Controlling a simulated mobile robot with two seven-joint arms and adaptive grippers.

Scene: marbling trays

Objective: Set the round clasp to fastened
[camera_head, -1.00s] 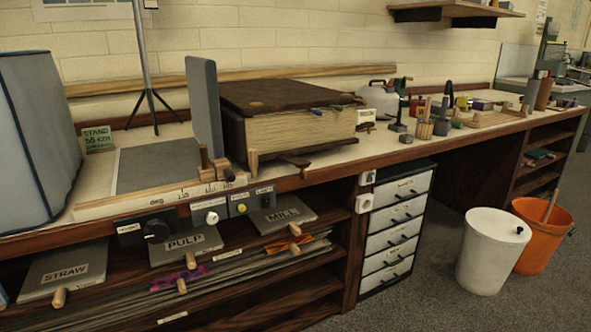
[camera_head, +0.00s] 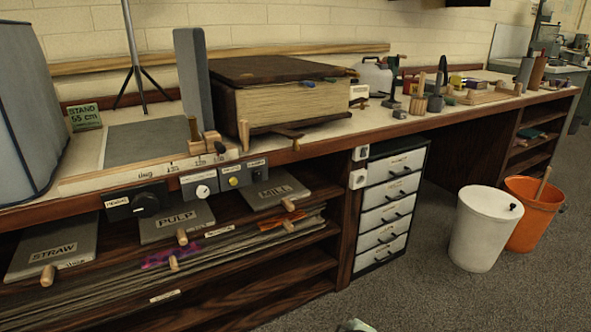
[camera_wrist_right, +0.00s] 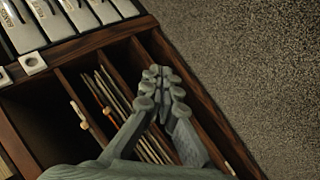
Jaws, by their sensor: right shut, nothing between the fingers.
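A very thick book (camera_head: 290,103) with a dark brown cover lies on the bench in the head view. Small fittings sit along its edges: a blue one (camera_head: 309,84) and a brown one (camera_head: 286,131) at the lower front edge. I cannot tell which fitting is the round clasp, or whether it is fastened. My right gripper (camera_wrist_right: 164,74) is shut and empty in the right wrist view, over the shelves below the bench. A grey-green tip of it shows at the bottom edge of the head view (camera_head: 355,325), well below the book. My left gripper is not in view.
A grey upright panel (camera_head: 190,80) and a scaled wooden base stand left of the book. Below are control boxes, labelled folders with wooden pegs and a drawer unit (camera_head: 390,200). A white bin (camera_head: 484,232) and orange bucket stand right. The floor in front is clear.

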